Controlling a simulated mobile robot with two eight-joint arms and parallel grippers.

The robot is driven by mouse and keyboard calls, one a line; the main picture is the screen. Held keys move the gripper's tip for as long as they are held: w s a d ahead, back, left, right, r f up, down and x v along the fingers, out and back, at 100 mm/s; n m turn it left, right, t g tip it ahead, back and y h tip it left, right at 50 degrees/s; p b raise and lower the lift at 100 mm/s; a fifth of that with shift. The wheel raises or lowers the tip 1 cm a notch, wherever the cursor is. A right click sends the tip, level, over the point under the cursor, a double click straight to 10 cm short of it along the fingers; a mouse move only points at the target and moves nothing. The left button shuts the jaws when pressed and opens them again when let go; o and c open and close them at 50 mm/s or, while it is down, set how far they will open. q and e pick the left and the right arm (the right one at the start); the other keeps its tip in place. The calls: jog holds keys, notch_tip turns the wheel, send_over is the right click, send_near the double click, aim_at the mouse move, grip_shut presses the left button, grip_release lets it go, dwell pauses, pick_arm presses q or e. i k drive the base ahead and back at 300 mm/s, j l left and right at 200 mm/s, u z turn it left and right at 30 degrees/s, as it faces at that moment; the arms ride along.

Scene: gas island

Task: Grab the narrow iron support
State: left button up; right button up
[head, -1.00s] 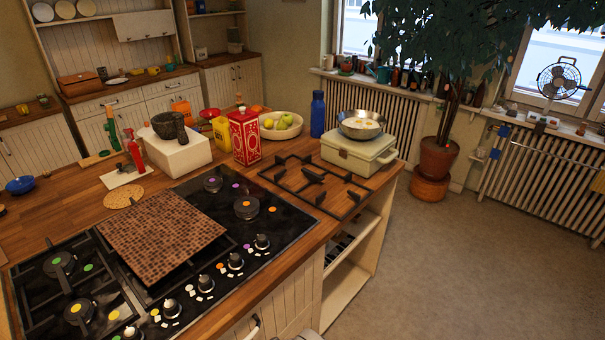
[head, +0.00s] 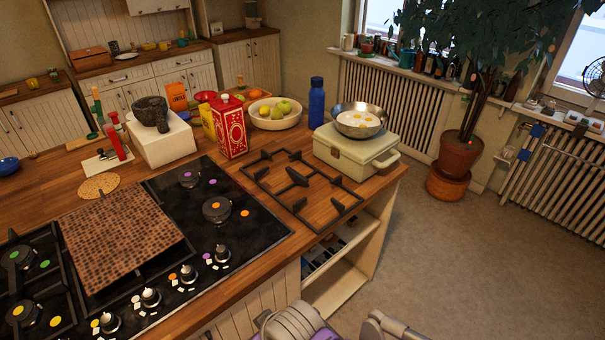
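A black iron support (head: 300,185), a narrow rectangular grate with prongs pointing inward, lies flat on the wooden counter to the right of the hob. Nothing rests on it. Another black iron grate (head: 42,240) sits on the left of the hob, partly cut off by the picture edge. Pale rounded parts of my own arm show at the bottom edge, below and apart from the counter. Neither of my grippers can be made out.
A blue bottle (head: 316,104), fruit bowl (head: 274,113) and red canister (head: 230,130) stand behind too. The black hob (head: 250,225) with a brown mosaic board (head: 120,238) is left.

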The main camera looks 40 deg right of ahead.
aim_at(297, 179)
jog(key=l, duration=1.1)
jog(key=i+l, duration=0.2)
jog(key=l, duration=0.2)
jog(key=i+l, duration=0.2)
jog(key=l, duration=0.2)
